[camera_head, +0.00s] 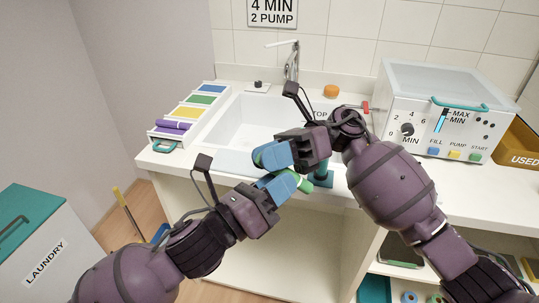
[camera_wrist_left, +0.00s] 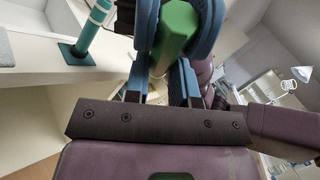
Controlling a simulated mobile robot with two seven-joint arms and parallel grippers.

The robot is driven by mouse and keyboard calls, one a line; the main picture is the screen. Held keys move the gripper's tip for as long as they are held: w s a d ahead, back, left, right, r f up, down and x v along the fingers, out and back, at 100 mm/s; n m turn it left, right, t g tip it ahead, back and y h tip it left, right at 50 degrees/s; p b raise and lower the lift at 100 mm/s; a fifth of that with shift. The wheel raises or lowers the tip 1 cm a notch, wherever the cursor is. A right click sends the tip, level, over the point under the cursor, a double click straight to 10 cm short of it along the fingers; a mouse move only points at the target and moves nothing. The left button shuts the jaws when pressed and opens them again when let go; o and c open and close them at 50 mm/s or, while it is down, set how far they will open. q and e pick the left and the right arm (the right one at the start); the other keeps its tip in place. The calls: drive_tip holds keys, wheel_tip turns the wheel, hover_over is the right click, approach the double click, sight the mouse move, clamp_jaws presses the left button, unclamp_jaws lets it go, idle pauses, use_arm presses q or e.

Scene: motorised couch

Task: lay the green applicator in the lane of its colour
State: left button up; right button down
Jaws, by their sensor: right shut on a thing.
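The lane rack (camera_head: 158,133) stands left of the sink; its green lane (camera_head: 199,99) lies between the blue and yellow lanes and looks empty. My right gripper (camera_head: 268,156) is shut on the green applicator, whose green shows at its fingertips and beyond the lower fingers. My left gripper (camera_head: 273,183) is just below it, fingers close to the same applicator. In the left wrist view the green applicator (camera_wrist_left: 177,28) shows between blue fingers. The fingers overlap, so I cannot tell whether the left ones press on it. Most of the applicator is hidden.
Purple applicators (camera_head: 173,125) lie at the rack's near end. A teal post (camera_head: 323,170) stands on the counter's front edge, close behind my grippers. The sink (camera_head: 243,115) lies behind them. A white machine (camera_head: 440,110) stands right; a laundry bin (camera_head: 45,245) stands lower left.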

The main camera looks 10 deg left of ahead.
use_arm(q)
drive_tip(key=o, duration=0.5)
drive_tip(key=shift+s+d, duration=0.1)
